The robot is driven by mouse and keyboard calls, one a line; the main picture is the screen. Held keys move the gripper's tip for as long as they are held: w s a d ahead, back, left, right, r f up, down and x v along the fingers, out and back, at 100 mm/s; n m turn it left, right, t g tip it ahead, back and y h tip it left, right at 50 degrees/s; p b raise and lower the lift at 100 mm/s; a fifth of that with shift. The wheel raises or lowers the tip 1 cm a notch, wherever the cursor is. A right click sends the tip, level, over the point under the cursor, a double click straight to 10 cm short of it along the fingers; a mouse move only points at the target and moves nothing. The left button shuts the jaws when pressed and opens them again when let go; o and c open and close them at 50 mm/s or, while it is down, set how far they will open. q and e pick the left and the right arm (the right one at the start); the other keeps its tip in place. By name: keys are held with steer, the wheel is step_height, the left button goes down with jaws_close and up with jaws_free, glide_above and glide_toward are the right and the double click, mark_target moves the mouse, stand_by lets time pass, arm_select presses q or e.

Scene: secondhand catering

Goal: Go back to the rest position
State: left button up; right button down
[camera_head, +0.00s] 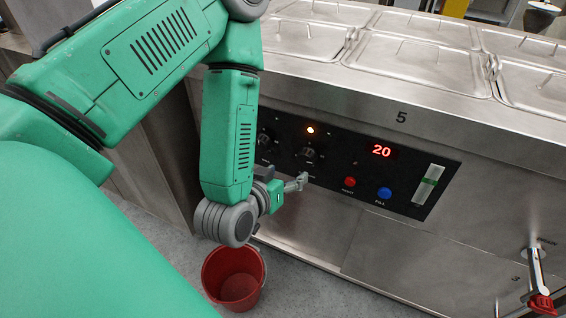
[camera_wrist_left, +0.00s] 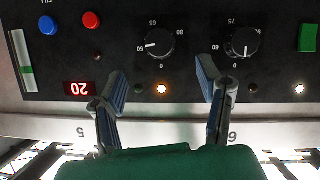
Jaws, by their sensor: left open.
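My left arm comes in from the left, and its gripper (camera_head: 297,183) is in front of the control panel (camera_head: 325,165), just below the knobs. In the left wrist view, which shows the panel upside down, the two fingers of my left gripper (camera_wrist_left: 162,76) are spread apart with nothing between them. One knob (camera_wrist_left: 160,44) appears in the gap between them and another knob (camera_wrist_left: 238,43) is to the right. I cannot tell whether a fingertip touches the panel. My right gripper is out of view.
The steel counter with lidded wells (camera_head: 415,60) stands behind the panel. The panel has a red display (camera_head: 381,151) reading 20, a red button (camera_head: 350,182) and a blue button (camera_head: 384,193). A red bucket (camera_head: 236,285) stands on the floor below my forearm. A red-handled tap (camera_head: 541,304) is at the lower right.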

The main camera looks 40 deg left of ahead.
arm_select(q)
steer(key=shift+v, duration=0.75)
steer(key=s+d+f+m+g+h, duration=0.1)
steer(key=s+f+m+g, duration=0.3)
steer(key=s+f+g, duration=0.8)
steer(key=s+f+h, duration=0.1)
steer(key=s+f, duration=0.3)
steer(key=s, duration=0.3)
steer(key=shift+d+f+m+g, duration=0.3)
steer(key=shift+d+f+g, duration=0.05)
steer(key=shift+d+g, duration=0.05)
